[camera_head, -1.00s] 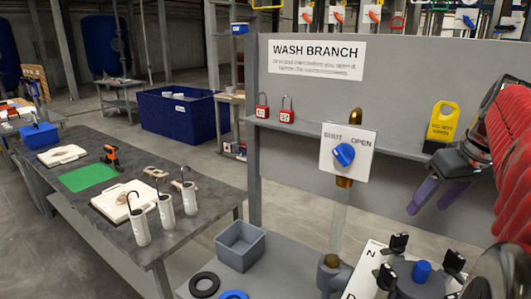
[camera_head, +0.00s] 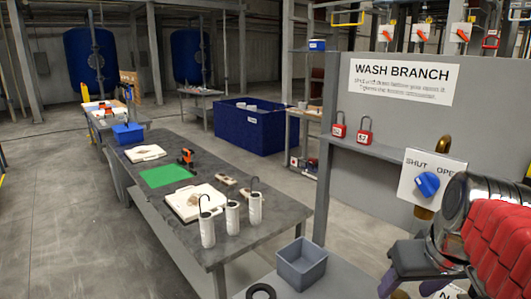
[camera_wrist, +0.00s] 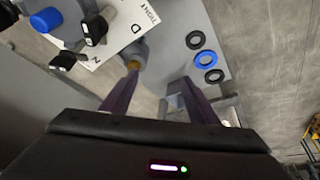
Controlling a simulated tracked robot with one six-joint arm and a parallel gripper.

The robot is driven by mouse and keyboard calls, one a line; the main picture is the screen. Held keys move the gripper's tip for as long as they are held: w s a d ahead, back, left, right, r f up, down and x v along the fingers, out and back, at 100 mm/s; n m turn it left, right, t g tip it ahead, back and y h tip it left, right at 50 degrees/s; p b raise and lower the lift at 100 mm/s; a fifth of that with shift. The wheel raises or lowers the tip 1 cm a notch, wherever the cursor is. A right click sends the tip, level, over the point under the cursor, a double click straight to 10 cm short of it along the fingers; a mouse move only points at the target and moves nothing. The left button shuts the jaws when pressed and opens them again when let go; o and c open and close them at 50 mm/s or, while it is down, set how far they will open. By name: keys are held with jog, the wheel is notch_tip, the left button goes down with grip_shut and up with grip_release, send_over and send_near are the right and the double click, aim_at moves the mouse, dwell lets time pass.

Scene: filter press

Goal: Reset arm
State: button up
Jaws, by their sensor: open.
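My gripper shows in the wrist view (camera_wrist: 158,90) with its two purple fingers apart and nothing between them. In the head view my gripper (camera_head: 412,288) is at the lower right, in front of the wash branch panel, with its fingertips partly cut off by the frame edge. My red-sleeved arm is beside it. Below the fingers, the wrist view shows the grey bench top (camera_wrist: 215,35) and a pipe fitting with a brass part (camera_wrist: 134,65).
A grey bin (camera_head: 301,264) and black ring (camera_head: 261,292) lie left of my gripper. A dark table (camera_head: 150,184) holds several items. Floor at far left is clear.

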jog(key=s+a+f, duration=0.5)
jog(key=a+f, duration=0.2)
jog(key=a, duration=0.4)
jog(key=shift+s+f+n+t+y, duration=0.3)
jog(key=shift+s+f+n+t, duration=0.05)
jog(key=shift+s+n+t, duration=0.05)
